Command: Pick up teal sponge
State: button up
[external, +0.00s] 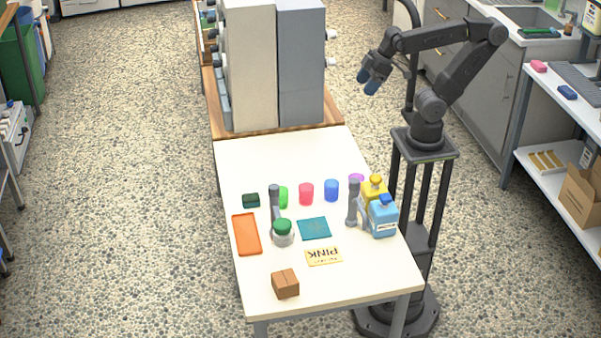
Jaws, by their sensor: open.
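Two things on the white table (365,280) are near teal in colour. A small dark teal-green block (251,200), shaped like a sponge, lies near the left edge. A flat teal square (314,229) lies near the middle and looks like a cloth or thin pad. I cannot tell for sure which is the sponge, but the block has the thicker shape.
Green (283,197), red (306,194) and blue (331,190) cups stand in a row right of the block. An orange tray (246,234), a green-lidded jar (283,232), yellow (375,188) and blue (383,217) bottles and a brown box (285,284) surround the teal square.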

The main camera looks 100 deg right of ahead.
jog(key=o, duration=0.4)
jog(key=w+a+r+n+g, duration=0.1)
jog(key=w+r+n, duration=0.15)
jog(key=w, duration=0.45)
jog(key=w+a+r+n+g, duration=0.1)
jog(key=w+r+n, duration=0.15)
jog(key=w, duration=0.35)
jog(key=n+g+y, duration=0.1)
jog(key=n+g, duration=0.3)
jog(key=n, duration=0.9)
send_over(251, 197)
jog(key=d, duration=0.1)
notch_tip(251, 197, down, 29)
jog(key=shift+w+f, duration=0.1)
jog(key=shift+w, duration=0.05)
jog(key=shift+a+f, duration=0.25)
jog(key=shift+f, duration=1.05)
jog(key=shift+a+f, duration=0.2)
jog(key=shift+f, duration=1.1)
jog(key=shift+c, duration=0.2)
